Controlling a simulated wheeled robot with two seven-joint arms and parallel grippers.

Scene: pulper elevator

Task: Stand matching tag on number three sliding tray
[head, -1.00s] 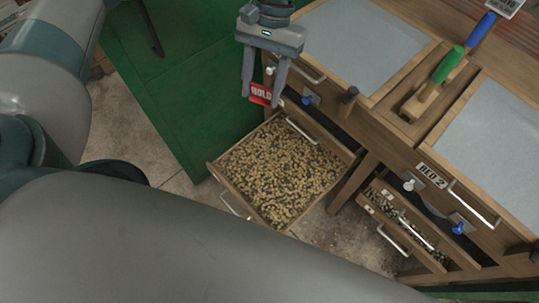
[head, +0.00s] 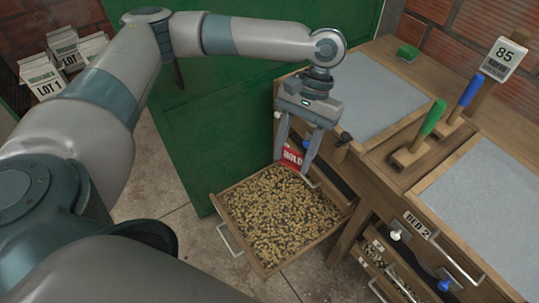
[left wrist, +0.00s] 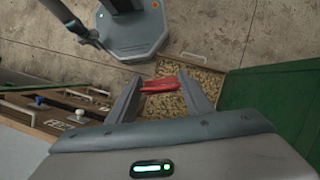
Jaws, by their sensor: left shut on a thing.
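My left gripper (head: 293,164) points down and is shut on a red tag (head: 292,156) with white HOLD lettering. The tag is over the back edge of a pulled-out wooden tray (head: 308,244) full of pale beans; I cannot tell whether it touches the tray or beans. In the left wrist view, the red tag (left wrist: 160,85) is between the fingers of the left gripper (left wrist: 161,80), with the bean tray (left wrist: 230,66) behind it. No number shows on this tray. My right gripper is not in view.
A wooden bench with grey panels (head: 480,195) stands right, with a BED 2 label (head: 417,224) and smaller open drawers (head: 385,262) below. Green-handled (head: 432,120) and blue-handled (head: 465,95) tools stand on it. A green panel (head: 215,110) is beside the tray; LOT bags (head: 45,80) stand far left.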

